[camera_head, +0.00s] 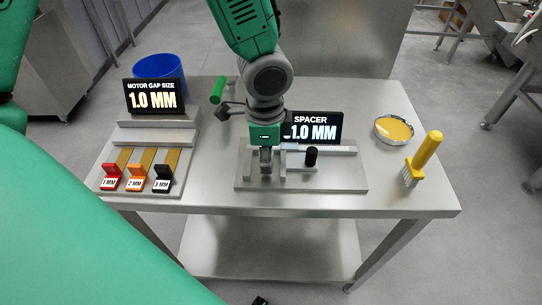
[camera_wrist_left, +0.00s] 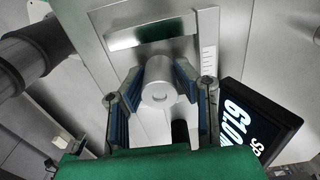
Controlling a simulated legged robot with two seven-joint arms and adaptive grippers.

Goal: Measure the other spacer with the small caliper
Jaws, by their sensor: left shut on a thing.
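My left gripper (camera_head: 266,165) reaches down over the grey caliper (camera_head: 345,184) at the table's front middle. In the left wrist view, its blue-padded fingers (camera_wrist_left: 160,100) are shut on a grey cylinder, the spacer (camera_wrist_left: 160,88). The cylinder sits at the caliper; whether it touches the jaws is unclear. The caliper has a black knob (camera_head: 311,155) and a ruled scale (camera_wrist_left: 209,62). The black SPACER display (camera_head: 318,128) behind it ends in "1.0 MM", its left part hidden by my arm in the head view.
At left stands a rack (camera_head: 140,188) with red (camera_head: 110,178), orange (camera_head: 136,178) and black (camera_head: 162,178) tags, below a "MOTOR GAP SIZE 1.0 MM" display (camera_head: 154,96). A blue bin (camera_head: 160,66) is behind. A yellow-filled dish (camera_head: 394,129) and yellow brush (camera_head: 424,158) lie at right.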

